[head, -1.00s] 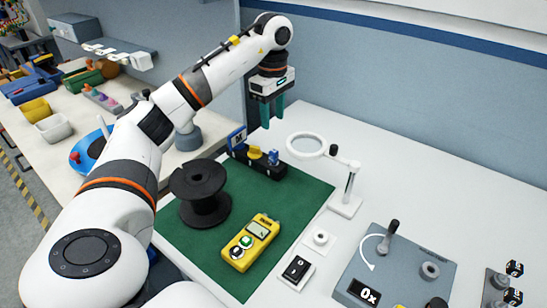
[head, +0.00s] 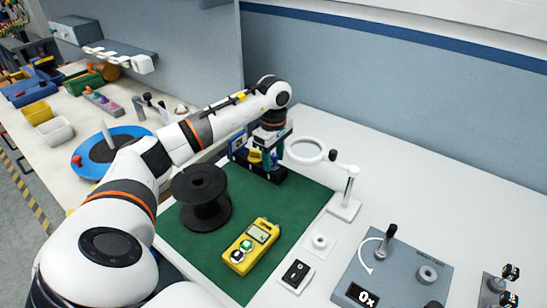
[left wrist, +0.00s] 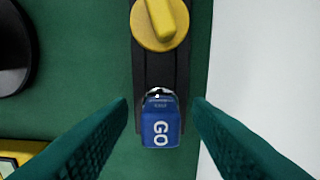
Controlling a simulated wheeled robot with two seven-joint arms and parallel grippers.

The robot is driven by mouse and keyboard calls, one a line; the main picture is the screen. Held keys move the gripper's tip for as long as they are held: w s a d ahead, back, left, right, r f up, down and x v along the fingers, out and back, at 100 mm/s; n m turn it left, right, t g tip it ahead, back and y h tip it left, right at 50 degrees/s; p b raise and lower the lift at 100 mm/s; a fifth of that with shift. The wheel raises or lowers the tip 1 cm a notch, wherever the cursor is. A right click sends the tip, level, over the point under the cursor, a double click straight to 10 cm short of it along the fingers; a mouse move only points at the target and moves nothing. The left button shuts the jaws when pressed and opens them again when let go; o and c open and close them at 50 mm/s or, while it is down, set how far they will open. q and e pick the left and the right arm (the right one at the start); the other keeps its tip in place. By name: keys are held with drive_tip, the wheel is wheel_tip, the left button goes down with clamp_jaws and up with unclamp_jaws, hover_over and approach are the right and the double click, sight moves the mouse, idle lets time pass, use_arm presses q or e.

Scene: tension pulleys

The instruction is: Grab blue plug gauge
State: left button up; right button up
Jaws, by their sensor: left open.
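The blue plug gauge (left wrist: 161,122), marked GO, stands in a black holder (left wrist: 142,62) in the left wrist view. My left gripper (left wrist: 160,104) is open, with one teal finger on each side of the gauge and visible gaps between. In the head view the gripper (head: 268,157) is down over the right end of the black holder (head: 277,177) and mostly hides the gauge. A yellow knob-like piece (left wrist: 160,24) sits in the same holder. My right gripper is not in view.
The holder stands on a green mat (head: 200,260). A black spool (head: 203,212) and a yellow meter (head: 250,250) are nearer on the mat. A ring magnifier on a stand (head: 345,205) is close on the right. White table is clear behind it.

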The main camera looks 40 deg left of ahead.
use_arm(q)
clamp_jaws()
